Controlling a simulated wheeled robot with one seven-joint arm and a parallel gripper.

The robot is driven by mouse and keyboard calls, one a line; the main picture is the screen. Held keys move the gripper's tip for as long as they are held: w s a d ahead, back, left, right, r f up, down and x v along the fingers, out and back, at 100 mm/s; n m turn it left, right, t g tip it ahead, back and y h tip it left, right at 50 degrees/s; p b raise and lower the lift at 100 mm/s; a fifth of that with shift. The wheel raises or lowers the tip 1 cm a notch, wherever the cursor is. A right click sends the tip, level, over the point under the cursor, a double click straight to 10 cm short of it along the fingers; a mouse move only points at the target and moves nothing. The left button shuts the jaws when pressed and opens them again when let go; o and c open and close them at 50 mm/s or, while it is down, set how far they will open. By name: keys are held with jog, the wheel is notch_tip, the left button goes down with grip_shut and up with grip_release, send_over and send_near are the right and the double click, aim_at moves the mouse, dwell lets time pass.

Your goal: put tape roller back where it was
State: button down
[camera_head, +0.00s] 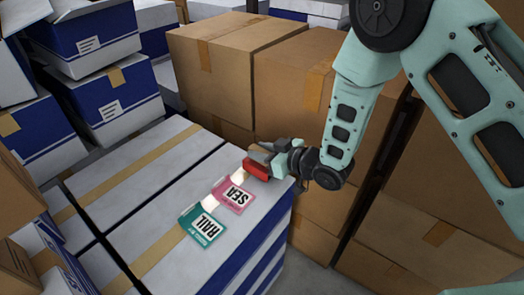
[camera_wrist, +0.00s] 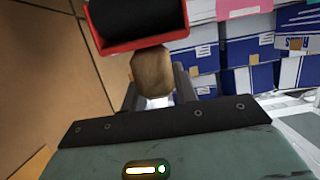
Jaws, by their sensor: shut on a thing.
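The tape roller (camera_head: 257,170) shows red in the head view, at the right end of the white-topped boxes. In the wrist view it has a red frame with a black roll (camera_wrist: 135,15) and a brown handle (camera_wrist: 152,72). My gripper (camera_head: 268,152) is shut on the brown handle; its fingers (camera_wrist: 158,88) stand on either side of it. The tape roller is just beyond a pink card marked SEA (camera_head: 233,196). A green card marked RAIL (camera_head: 203,230) lies nearer. I cannot tell whether the tape roller touches the box top.
White-topped blue boxes (camera_head: 135,170) form the surface under the cards, with bare room to the left. Stacked brown cartons (camera_head: 285,75) stand close behind and to the right of my gripper. More blue and white boxes (camera_head: 112,100) are piled at the left.

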jog(key=shift+f, duration=0.1)
jog(key=c, duration=1.5)
grip_release()
jog(key=shift+f, duration=0.1)
jog(key=o, duration=0.4)
